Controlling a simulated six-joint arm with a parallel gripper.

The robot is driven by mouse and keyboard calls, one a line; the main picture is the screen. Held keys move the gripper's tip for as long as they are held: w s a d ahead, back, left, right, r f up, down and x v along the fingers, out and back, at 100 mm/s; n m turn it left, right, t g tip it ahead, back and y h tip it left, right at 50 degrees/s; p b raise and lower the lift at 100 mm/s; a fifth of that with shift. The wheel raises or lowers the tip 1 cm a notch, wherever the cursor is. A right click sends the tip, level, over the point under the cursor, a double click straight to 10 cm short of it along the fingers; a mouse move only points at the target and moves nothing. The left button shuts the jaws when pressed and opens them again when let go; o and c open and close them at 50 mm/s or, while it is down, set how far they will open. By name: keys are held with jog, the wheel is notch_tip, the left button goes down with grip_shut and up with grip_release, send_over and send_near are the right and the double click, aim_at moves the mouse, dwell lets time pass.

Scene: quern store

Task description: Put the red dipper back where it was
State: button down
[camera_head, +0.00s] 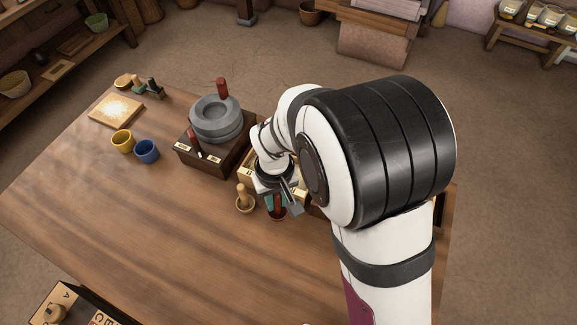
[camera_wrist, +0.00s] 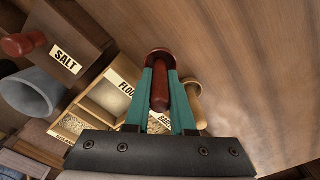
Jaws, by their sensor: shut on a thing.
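My gripper (camera_head: 275,200) is low over the table's middle, its teal fingers shut on the red dipper (camera_head: 277,214). In the wrist view the red dipper (camera_wrist: 160,90) has its handle between the fingers (camera_wrist: 161,78) and its round end pointing away. The head view cannot show whether its lower end touches the table. A pale wooden dipper (camera_head: 244,200) stands just left of it, and also shows close beside the right finger in the wrist view (camera_wrist: 193,98). A compartment box (camera_wrist: 105,98) labelled FLOUR lies behind my gripper; another of its labels is partly hidden by a finger.
A grey quern (camera_head: 216,118) stands on a dark box (camera_head: 205,153), left of my arm. Yellow (camera_head: 122,141) and blue (camera_head: 147,151) cups and a floury board (camera_head: 116,110) are farther left. The front table (camera_head: 180,235) is clear. My arm hides the table's right side.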

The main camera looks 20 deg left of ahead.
aim_at(277, 207)
jog(key=shift+f, duration=1.55)
jog(key=shift+f, duration=0.15)
jog(key=c, duration=0.8)
grip_release()
jog(key=shift+o, duration=0.2)
